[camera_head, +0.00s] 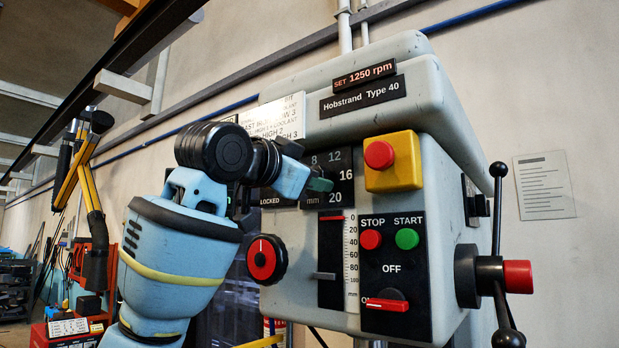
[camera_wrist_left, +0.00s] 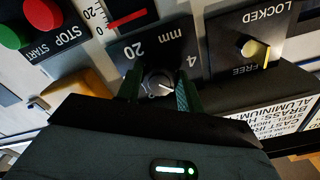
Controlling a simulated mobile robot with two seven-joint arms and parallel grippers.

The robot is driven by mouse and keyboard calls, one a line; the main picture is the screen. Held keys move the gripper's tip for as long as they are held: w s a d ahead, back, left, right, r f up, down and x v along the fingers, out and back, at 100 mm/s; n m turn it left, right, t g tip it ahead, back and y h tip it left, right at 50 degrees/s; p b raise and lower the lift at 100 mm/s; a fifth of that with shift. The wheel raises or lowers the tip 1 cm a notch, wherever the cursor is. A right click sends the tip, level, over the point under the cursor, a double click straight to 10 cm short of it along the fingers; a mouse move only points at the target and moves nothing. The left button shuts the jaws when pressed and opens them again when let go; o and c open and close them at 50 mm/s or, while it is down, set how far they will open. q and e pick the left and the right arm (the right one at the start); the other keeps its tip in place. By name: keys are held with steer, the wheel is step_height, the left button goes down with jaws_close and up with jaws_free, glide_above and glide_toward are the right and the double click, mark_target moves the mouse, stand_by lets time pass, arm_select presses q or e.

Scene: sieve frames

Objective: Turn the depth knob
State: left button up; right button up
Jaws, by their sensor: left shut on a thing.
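The depth knob (camera_wrist_left: 157,82) is a small grey round knob with a pale pointer line. It sits on a black dial plate (camera_wrist_left: 140,48) marked in mm, which shows upside down in the left wrist view. The same dial plate (camera_head: 342,170), with 8, 12, 16 and 20 readable, is on the drill head in the head view. My left gripper (camera_wrist_left: 158,92) has a green finger on each side of the knob and is shut on it. In the head view my left gripper (camera_head: 318,184) covers the knob. My right gripper is not in view.
Close by are a yellow box with a red button (camera_head: 379,155), a STOP/START panel (camera_head: 393,270), a depth scale (camera_head: 351,262) and a black-and-red knob (camera_head: 266,259). A lock lever (camera_wrist_left: 256,50) points towards FREE. A handle with a red hub (camera_head: 517,277) projects at right.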

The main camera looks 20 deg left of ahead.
arm_select(q)
steer(key=shift+d+n, duration=0.15)
steer(key=shift+n, duration=4.45)
steer(key=o, duration=1)
steer(key=shift+s, duration=0.2)
steer(key=v, duration=0.7)
steer(key=shift+s, duration=0.25)
